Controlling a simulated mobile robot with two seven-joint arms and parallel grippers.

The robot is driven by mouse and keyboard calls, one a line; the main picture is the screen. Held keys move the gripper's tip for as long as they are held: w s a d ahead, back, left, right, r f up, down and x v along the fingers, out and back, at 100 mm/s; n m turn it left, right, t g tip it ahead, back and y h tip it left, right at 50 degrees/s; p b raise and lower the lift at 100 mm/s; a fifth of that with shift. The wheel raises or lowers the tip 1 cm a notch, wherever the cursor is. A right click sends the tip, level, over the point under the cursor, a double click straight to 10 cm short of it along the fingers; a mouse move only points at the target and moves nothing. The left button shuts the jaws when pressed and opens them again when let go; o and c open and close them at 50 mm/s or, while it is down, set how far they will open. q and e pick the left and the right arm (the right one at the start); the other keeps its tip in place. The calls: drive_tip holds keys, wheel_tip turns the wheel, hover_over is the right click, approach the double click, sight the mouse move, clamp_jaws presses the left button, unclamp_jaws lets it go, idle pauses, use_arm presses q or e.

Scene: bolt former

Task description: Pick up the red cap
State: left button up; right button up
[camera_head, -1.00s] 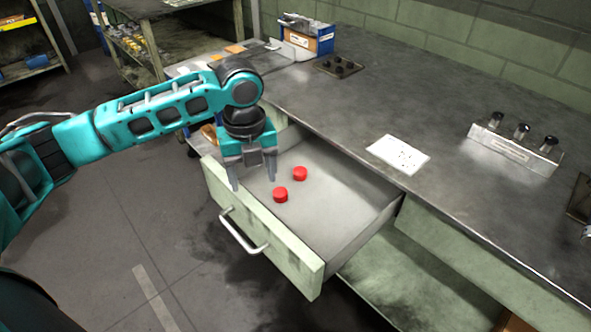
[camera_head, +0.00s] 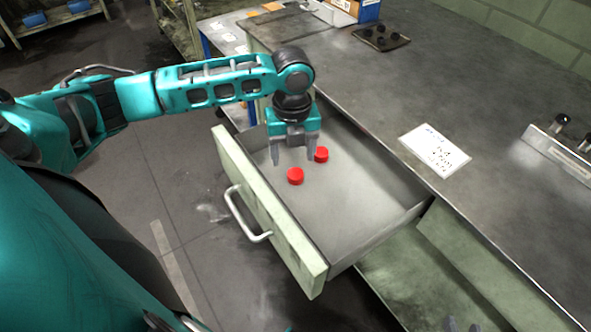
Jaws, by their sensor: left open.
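Two red caps lie on the floor of the open drawer (camera_head: 365,205): a nearer red cap (camera_head: 295,176) and a farther red cap (camera_head: 321,154) just up and to the right of it. My left gripper (camera_head: 293,159) points down over the drawer with its fingers apart and nothing between them that I can see held. Its fingertips appear just above and behind the nearer cap, with the right fingertip close to the farther cap in the picture. The exact height of the fingertips is hard to tell. I do not make out my right gripper.
The drawer front with its handle (camera_head: 246,216) faces the lower left. The workbench (camera_head: 400,95) carries a white paper (camera_head: 435,150), a dark tray with black knobs (camera_head: 381,37) and a metal holder (camera_head: 557,150). Small grey shapes at the bottom edge are unclear.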

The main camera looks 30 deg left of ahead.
sight(295, 173)
use_arm(q)
drive_tip(key=shift+f, duration=0.25)
drive_tip(key=f, duration=0.1)
drive_tip(key=f+b, duration=0.1)
drive_tip(key=f, duration=0.2)
drive_tip(key=shift+s+d+f, duration=0.1)
drive_tip(key=shift+d+f, duration=0.15)
drive_tip(key=shift+d, duration=0.1)
drive_tip(key=shift+f, duration=0.15)
drive_tip(key=c, duration=1.1)
use_arm(e)
drive_tip(key=shift+w+a+f, duration=0.25)
drive_tip(key=shift+w, duration=0.05)
